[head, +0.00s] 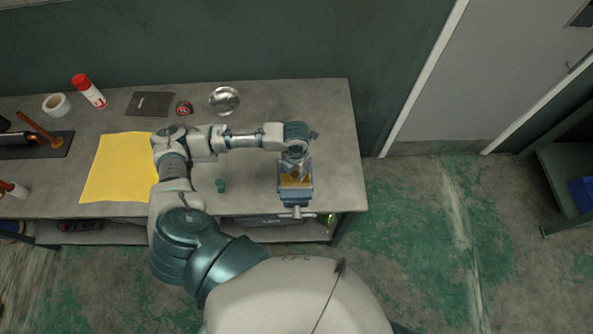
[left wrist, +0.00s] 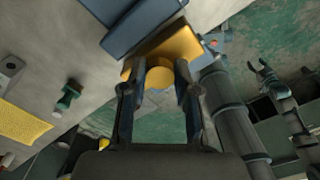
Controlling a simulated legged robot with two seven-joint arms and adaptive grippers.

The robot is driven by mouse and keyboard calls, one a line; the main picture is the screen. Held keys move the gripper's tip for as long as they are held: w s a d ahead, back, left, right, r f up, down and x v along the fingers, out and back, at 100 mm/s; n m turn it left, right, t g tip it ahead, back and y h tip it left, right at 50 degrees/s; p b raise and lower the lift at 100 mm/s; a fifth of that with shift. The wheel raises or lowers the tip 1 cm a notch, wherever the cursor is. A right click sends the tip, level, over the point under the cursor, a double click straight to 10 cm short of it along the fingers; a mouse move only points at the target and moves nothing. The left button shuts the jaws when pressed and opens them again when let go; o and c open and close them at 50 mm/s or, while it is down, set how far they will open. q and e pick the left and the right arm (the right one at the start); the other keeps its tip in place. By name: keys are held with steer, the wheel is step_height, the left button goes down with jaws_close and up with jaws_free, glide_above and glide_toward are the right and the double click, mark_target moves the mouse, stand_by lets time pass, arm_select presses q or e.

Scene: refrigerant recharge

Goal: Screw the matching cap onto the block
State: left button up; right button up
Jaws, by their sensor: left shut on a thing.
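A blue vise (head: 296,200) is at the bench's right front edge and holds a brass-yellow block (head: 290,181). The block (left wrist: 195,45) also shows in the left wrist view, below the blue vise jaws (left wrist: 140,22). My left gripper (head: 294,165) is over the vise. In the left wrist view its fingers (left wrist: 160,72) are shut on a round yellow cap (left wrist: 158,78) right at the block. I cannot tell whether its thread is engaged. A small green cap (head: 220,185) stands on the bench left of the vise. My right gripper (left wrist: 258,68) appears empty, fingers apart, beyond the bench.
A yellow cloth (head: 118,168) lies on the bench (head: 335,110) at left. Along the back are a red-capped can (head: 90,92), a tape roll (head: 56,105), a dark notebook (head: 150,103), a small red item (head: 184,107) and a shiny round dish (head: 224,99). Floor right of the bench is clear.

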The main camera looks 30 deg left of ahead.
arm_select(q)
steer(key=shift+a+m, duration=0.1)
steer(key=shift+m, duration=1)
steer(key=m, duration=0.4)
steer(key=o, duration=1)
steer(key=shift+a, duration=0.1)
steer(key=shift+c, duration=0.2)
steer(key=shift+o, duration=0.3)
steer(key=o, duration=0.4)
